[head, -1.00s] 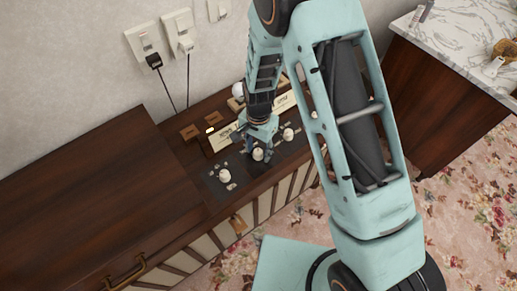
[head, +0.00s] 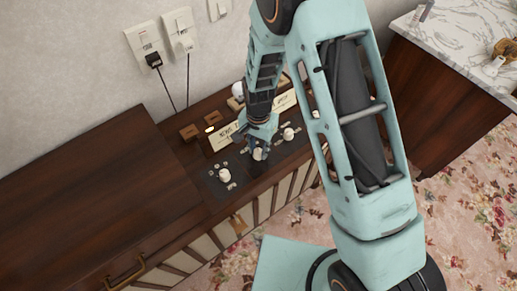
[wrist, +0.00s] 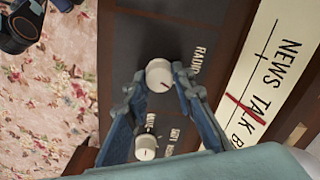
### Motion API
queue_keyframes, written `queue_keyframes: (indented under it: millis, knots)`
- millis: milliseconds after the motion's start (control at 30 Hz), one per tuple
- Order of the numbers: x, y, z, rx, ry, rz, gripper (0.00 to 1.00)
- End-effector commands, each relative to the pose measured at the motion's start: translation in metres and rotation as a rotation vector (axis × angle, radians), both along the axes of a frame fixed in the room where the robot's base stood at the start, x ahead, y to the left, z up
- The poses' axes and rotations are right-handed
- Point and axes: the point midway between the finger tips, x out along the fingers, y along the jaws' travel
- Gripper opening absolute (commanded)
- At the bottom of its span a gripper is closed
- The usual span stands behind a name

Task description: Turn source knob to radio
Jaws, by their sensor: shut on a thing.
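A dark control panel (head: 208,190) on the wooden cabinet carries a row of white knobs. My gripper (wrist: 160,76) is shut on one white knob (wrist: 159,72), with one finger on each side. A dark pointer line shows on its top, and the printed word RADIO (wrist: 197,60) stands beside it. In the head view this is the middle knob (head: 260,155), partly hidden by my gripper. A second white knob (wrist: 146,148) with small labels shows lower in the wrist view. The left knob (head: 225,175) and the right knob (head: 288,134) stand free in the head view.
A tuning strip reading NEWS TALK (wrist: 262,85) runs behind the knobs. A wooden lid (head: 90,190) lies left of the panel. Wall outlets with plugs (head: 153,60) are behind, and a marble-topped cabinet (head: 460,45) is at right. Floral carpet lies in front.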

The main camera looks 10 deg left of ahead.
Motion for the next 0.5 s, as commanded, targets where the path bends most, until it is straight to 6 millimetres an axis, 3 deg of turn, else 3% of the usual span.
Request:
queue_keyframes:
  millis: [500]
  knots:
    - [0.0014, 0.0011, -0.0016, 0.001, -0.002, 0.427, 0.0]
